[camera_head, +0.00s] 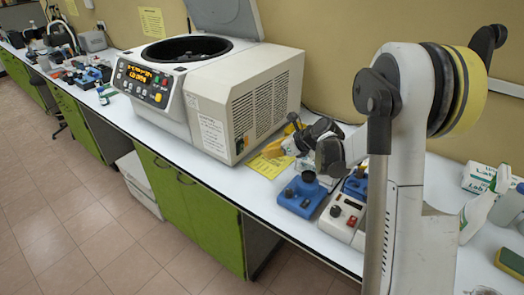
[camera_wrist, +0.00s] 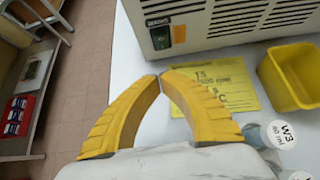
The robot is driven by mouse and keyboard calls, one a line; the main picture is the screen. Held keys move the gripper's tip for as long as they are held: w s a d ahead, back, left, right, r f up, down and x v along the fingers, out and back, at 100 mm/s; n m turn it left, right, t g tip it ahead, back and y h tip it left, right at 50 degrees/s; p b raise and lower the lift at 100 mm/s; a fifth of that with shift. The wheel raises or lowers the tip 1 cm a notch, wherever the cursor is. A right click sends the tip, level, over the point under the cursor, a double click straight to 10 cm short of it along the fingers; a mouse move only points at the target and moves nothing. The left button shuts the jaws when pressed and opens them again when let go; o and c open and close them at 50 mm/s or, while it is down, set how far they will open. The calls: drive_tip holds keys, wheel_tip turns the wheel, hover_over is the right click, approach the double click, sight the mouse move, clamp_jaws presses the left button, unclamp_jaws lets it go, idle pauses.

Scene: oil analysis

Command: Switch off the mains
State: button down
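The centrifuge (camera_head: 240,95) is a large beige machine with its lid raised and a lit orange display (camera_head: 138,74). A small switch (camera_wrist: 180,33), greenish in a dark surround, sits low on its vented side in the wrist view. It shows as a small dark spot in the head view (camera_head: 239,146). My gripper (camera_wrist: 161,77) has yellow ribbed fingers whose tips meet, with nothing between them. In the wrist view the tips lie below the switch and apart from it. In the head view my gripper (camera_head: 272,149) is beside the machine's vented side.
A yellow printed sheet (camera_wrist: 222,88) lies on the white bench below the machine. A yellow bin (camera_wrist: 290,80) and a vial labelled W3 (camera_wrist: 281,134) stand to the right. Blue devices (camera_head: 302,196) stand near the bench's front edge. A spray bottle (camera_head: 477,214) is at far right.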

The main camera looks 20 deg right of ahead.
sight(240, 148)
drive_tip(key=b+x, duration=0.2)
drive_tip(key=x, duration=0.5)
drive_tip(key=shift+w+a+f, duration=0.1)
drive_tip(key=shift+w+f, duration=0.05)
drive_tip(key=shift+f, duration=0.15)
drive_tip(key=w+a, duration=0.2)
drive_tip(key=shift+w+r+b, duration=0.1)
drive_tip(key=shift+w+b, duration=0.3)
drive_tip(key=shift+w+a+r, duration=0.15)
drive_tip(key=shift+w+a, duration=0.15)
drive_tip(key=shift+w, duration=0.1)
drive_tip(key=shift+w+a+r, duration=0.15)
drive_tip(key=shift+w+a, duration=0.1)
drive_tip(key=shift+w, duration=0.05)
drive_tip(key=shift+w+a, duration=0.1)
drive_tip(key=shift+r, duration=0.15)
